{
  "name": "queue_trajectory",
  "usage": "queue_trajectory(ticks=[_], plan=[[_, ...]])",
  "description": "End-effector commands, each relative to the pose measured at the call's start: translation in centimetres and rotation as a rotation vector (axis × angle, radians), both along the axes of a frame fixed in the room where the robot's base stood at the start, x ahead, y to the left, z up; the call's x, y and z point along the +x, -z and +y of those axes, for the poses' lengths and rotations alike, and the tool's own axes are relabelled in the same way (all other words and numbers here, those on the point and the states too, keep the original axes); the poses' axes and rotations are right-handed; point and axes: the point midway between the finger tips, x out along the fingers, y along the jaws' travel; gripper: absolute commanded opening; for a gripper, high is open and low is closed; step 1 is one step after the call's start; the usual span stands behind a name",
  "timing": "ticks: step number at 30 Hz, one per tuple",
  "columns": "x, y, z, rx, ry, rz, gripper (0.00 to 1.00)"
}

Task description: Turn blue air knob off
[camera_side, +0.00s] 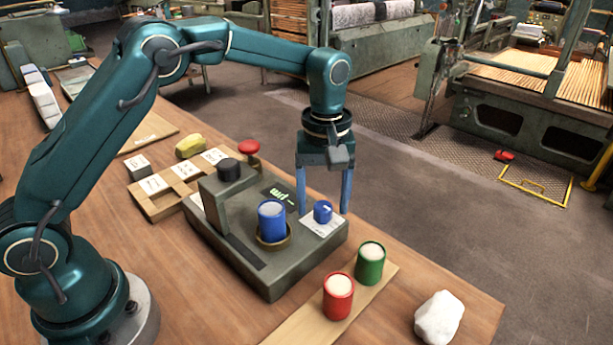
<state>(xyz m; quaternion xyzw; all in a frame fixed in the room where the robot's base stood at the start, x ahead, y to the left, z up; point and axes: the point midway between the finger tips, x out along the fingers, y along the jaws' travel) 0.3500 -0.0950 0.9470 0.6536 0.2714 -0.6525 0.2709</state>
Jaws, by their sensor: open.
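The blue air knob (323,211) sits on a white plate (322,225) at the right end of a grey-green machine block (277,275). A small light mark shows on the knob. My gripper (322,210) points down with its two blue fingers spread, one to the left and one to the right of the knob in this view. The fingers look apart from the knob, and I cannot tell their exact depth relative to it. Nothing is held between them.
A blue cup (271,221) stands in a ring left of the knob. A black knob (229,170) and red button (249,149) are behind. Green (370,264) and red (338,297) cups stand in front, with a white lump (438,318) nearby.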

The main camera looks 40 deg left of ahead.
Motion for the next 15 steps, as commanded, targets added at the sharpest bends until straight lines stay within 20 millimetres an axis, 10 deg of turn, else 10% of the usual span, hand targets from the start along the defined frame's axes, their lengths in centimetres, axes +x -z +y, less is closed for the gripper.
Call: queue_trajectory(ticks=[2, 8, 15], plan=[[0.00, -0.01, 0.00, 0.000, 0.000, 0.000, 0.71], [0.01, -0.04, 0.01, 0.000, 0.000, 0.000, 0.00], [-0.01, -0.06, 0.01, 0.000, 0.012, 0.000, 0.00]])
